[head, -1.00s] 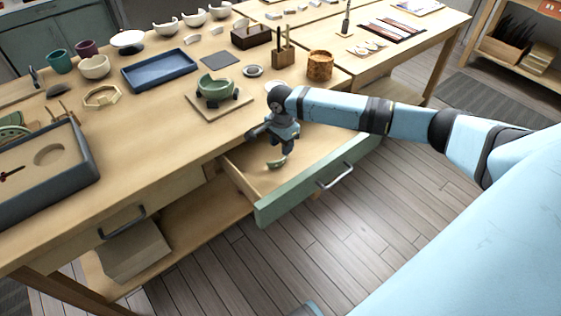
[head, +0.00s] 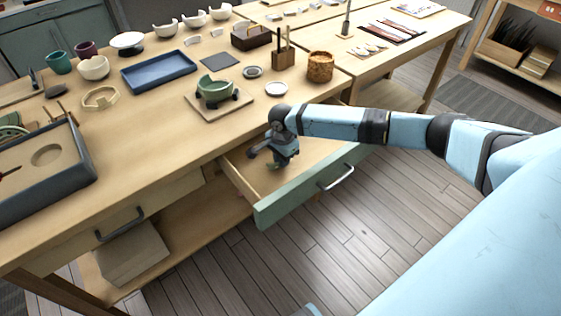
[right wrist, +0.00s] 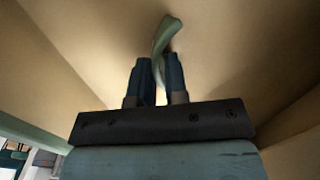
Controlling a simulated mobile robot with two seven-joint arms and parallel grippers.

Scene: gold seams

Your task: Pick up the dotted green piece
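My right gripper (right wrist: 159,68) is low inside the open drawer, fingers pointing down. In the right wrist view a curved green piece (right wrist: 168,32) stands edge-on between the two dark fingertips and sticks out past them. The fingers are close together, and the piece fills the narrow gap at their tips. No dots can be made out on it. In the head view the gripper (head: 277,165) hides the piece. My left gripper is not in view.
The drawer's green front (head: 290,197) and side walls surround the gripper. Wooden floor lies clear in front.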

